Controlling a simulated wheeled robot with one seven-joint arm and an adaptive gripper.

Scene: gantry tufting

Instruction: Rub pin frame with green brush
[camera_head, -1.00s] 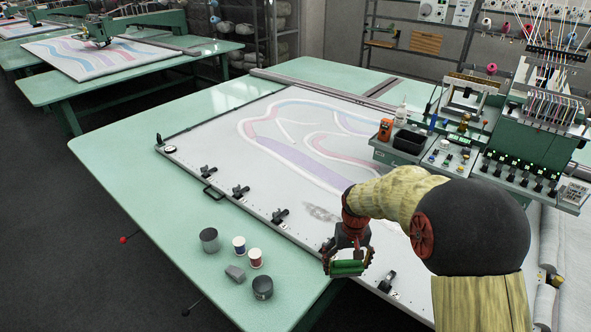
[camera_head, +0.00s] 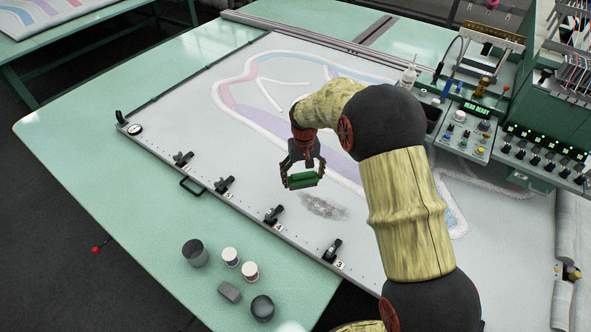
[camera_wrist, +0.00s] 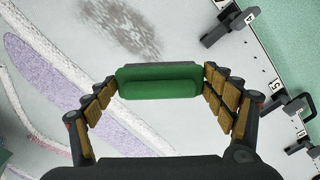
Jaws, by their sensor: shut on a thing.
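My gripper (camera_head: 302,170) is shut on the green brush (camera_head: 303,181) and holds it over the white fabric of the frame. In the wrist view the green brush (camera_wrist: 158,81) lies crosswise between both fingers. The pin frame (camera_head: 200,165) is a large flat panel with a tufted pattern and black clamps along its near edge. A dark grey smudge (camera_head: 323,207) lies on its fabric just right of and nearer than the brush; it also shows at the top of the wrist view (camera_wrist: 122,30). The brush's underside is hidden, so I cannot tell whether it touches the fabric.
Several black clamps, including one (camera_head: 272,215) near the smudge, stand up along the near edge. Cups and thread spools (camera_head: 231,256) stand on the green table (camera_head: 95,170) in front. A control console (camera_head: 463,130) is at the right. The fabric left of my gripper is clear.

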